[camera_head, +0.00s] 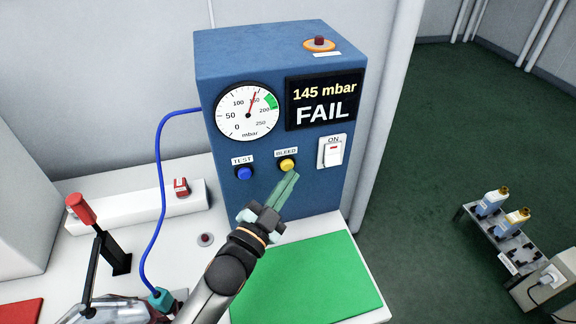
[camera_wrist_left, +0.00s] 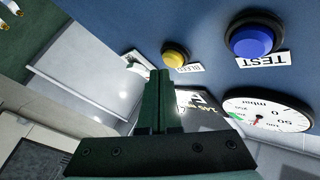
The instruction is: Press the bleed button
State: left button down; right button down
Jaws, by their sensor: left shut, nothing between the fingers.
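The yellow BLEED button (camera_head: 287,165) is on the front of the blue tester box (camera_head: 225,185), right of the blue TEST button (camera_head: 244,173). My left gripper (camera_head: 292,177) is shut and empty, its fingertips just below the BLEED button in the head view. In the left wrist view the shut fingers (camera_wrist_left: 160,75) point up beside the yellow button (camera_wrist_left: 175,54), which shows clear of them. I cannot tell the exact gap between fingertips and panel. The display (camera_head: 324,102) reads 145 mbar FAIL. My right gripper is not in view.
The pressure gauge (camera_head: 247,111) and white ON switch (camera_head: 332,151) are on the same panel. A blue hose (camera_head: 159,170) curves down at the left, near a red-handled lever clamp (camera_head: 81,209). A green mat (camera_head: 315,278) lies clear in front of the box.

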pick_arm(q)
jog(key=shift+w+a, duration=0.25)
jog(key=shift+w, duration=0.35)
dwell(0.7)
dwell(0.4)
jog(key=shift+s+d+p, duration=0.3)
jog(key=shift+s+p, duration=0.05)
jog(key=shift+s, duration=0.5)
